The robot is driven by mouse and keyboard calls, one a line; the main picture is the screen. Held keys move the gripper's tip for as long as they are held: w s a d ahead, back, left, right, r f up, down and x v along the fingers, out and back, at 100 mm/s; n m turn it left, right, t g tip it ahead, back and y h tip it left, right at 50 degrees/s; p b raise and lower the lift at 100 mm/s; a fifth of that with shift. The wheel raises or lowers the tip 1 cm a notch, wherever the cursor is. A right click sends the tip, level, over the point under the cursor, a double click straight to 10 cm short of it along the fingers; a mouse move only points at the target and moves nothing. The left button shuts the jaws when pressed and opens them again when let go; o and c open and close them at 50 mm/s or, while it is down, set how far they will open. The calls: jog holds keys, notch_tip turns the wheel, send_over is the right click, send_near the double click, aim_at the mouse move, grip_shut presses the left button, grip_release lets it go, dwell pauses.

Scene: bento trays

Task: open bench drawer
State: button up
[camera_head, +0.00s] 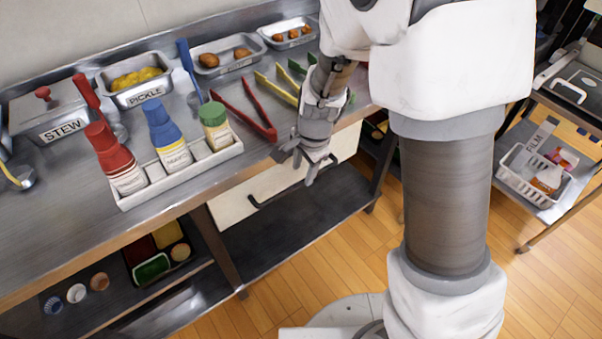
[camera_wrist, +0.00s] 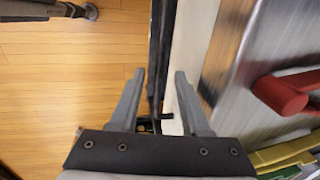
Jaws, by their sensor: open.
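The bench drawer (camera_head: 228,203) has a white front under the steel worktop and looks closed, nearly flush with the bench edge. Its dark bar handle (camera_head: 262,203) runs across the front; its right part is near or behind my gripper. My gripper (camera_head: 300,168) points down at the bench's front edge, in front of the drawer. In the wrist view my gripper (camera_wrist: 160,85) has its fingers apart with nothing clearly held. The white drawer front (camera_wrist: 194,45) lies beside the right finger. A small dark piece, perhaps the handle, shows between the fingers; contact cannot be told.
Red tongs (camera_head: 245,108) lie on the worktop near my gripper. A white rack (camera_head: 180,176) with several bottles stands left. A dark lower shelf (camera_head: 300,225) is below the drawer. The wooden floor (camera_head: 350,260) in front is partly clear. A cart stands right.

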aim_at(300, 182)
jog(key=f, duration=0.2)
jog(key=f+b, duration=0.1)
jog(key=f, duration=0.1)
jog(key=shift+w+a+f, duration=0.1)
jog(key=shift+w+a, duration=0.1)
jog(key=shift+w, duration=0.15)
jog(key=shift+c, duration=0.3)
grip_shut()
dwell(0.8)
